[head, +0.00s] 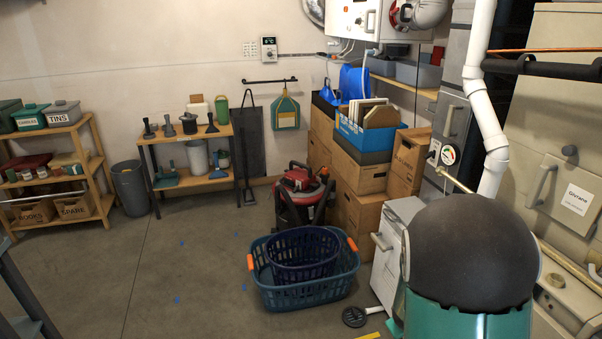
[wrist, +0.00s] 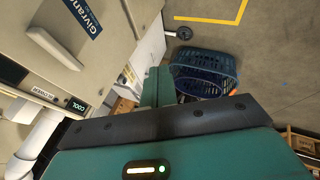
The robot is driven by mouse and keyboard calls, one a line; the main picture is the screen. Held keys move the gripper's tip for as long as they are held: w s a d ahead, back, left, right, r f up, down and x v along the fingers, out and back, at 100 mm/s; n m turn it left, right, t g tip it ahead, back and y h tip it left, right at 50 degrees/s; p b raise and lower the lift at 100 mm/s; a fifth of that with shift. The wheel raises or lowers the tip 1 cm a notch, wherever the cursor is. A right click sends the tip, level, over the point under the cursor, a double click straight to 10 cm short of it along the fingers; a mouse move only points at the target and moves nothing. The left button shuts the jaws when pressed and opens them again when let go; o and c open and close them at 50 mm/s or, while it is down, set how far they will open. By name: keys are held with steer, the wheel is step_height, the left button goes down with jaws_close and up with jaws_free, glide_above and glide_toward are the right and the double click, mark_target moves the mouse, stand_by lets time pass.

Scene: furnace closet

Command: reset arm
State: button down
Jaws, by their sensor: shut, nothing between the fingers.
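My gripper (wrist: 158,84) shows in the wrist view as narrow teal fingers standing up past a dark band on the teal wrist housing. The fingers are together with nothing between them. In the head view, a large dark dome with a teal base at the lower right is part of my own arm. It hides what lies behind it, and my fingers cannot be seen there.
Blue laundry baskets (head: 303,270) sit nested on the floor, also in the wrist view (wrist: 203,73). A red vacuum (head: 303,192) and stacked boxes (head: 362,178) stand behind. White pipes (head: 482,95) and a cabinet (head: 570,130) crowd the right. Floor at left-centre (head: 190,270) is clear.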

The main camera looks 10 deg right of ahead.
steer(key=s+a+r+m+t+y, duration=0.1)
steer(key=s+a+r+y, duration=0.1)
steer(key=a+r, duration=0.55)
steer(key=s+a+r+y, duration=0.2)
steer(key=a+r+y, duration=0.1)
steer(key=a+r, duration=0.5)
steer(key=s+a+r+m+h, duration=0.1)
steer(key=s+a+r+m, duration=0.1)
steer(key=s+r, duration=0.8)
steer(key=s+a, duration=0.1)
steer(key=s, duration=0.2)
steer(key=shift+s+r+g, duration=0.25)
steer(key=shift+s+g, duration=0.1)
steer(key=shift+g, duration=0.05)
steer(key=shift+d+m, duration=0.15)
steer(key=shift+m, duration=0.15)
